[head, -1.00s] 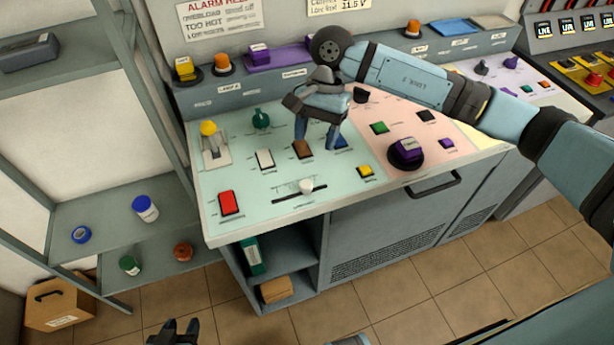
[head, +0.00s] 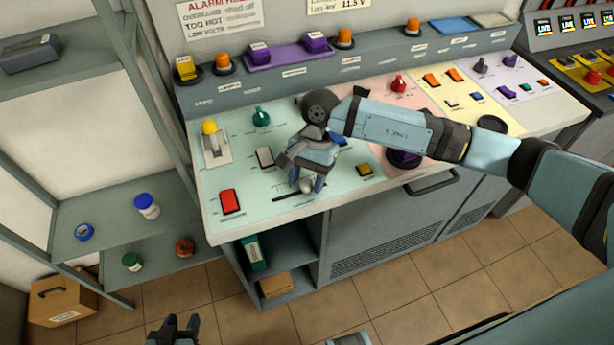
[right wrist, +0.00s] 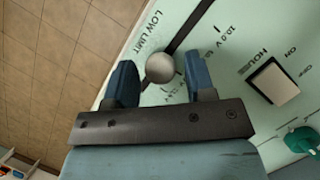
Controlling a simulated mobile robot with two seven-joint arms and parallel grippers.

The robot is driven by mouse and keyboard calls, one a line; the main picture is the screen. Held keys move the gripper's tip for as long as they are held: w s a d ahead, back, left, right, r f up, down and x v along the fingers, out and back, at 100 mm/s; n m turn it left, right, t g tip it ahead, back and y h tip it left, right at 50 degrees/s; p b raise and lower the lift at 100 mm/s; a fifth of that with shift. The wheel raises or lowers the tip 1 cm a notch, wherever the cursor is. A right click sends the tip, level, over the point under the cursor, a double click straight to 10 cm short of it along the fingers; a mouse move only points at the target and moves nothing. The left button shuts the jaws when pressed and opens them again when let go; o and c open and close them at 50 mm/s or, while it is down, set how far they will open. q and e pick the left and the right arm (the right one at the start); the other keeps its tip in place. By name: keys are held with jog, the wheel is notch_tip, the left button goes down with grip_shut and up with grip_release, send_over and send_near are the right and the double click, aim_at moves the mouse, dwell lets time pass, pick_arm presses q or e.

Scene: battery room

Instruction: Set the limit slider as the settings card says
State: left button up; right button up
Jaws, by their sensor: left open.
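The limit slider has a round pale knob (head: 306,185) on a dark slot near the front edge of the green panel. In the right wrist view the knob (right wrist: 160,67) sits between my two fingers, with small gaps at the sides. "LOW LIMIT" and "10.0 V" are printed beside the slot. My right gripper (head: 306,184) is open around the knob and hides part of the slot. My left gripper (head: 176,328) is open and empty, low in the view.
A red rocker (head: 230,201) lies left of the slider, a white rocker (head: 265,157) behind it and a yellow button (head: 365,169) to the right. A yellow-topped lever (head: 210,128) and a green knob (head: 261,117) stand further back. A handle (head: 432,182) juts from the console front.

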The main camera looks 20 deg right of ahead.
grip_shut()
jog(key=shift+d+f+b, duration=0.15)
jog(key=shift+d+b, duration=0.2)
jog(key=shift+d, duration=0.05)
jog(key=shift+d+b, duration=0.8)
jog(key=shift+d, duration=0.55)
jog(key=shift+w, duration=0.1)
jog(key=shift+c, duration=0.6)
grip_release()
jog(key=o, duration=0.3)
jog(key=shift+o, duration=0.2)
jog(key=shift+d, duration=0.1)
jog(key=shift+r, duration=0.2)
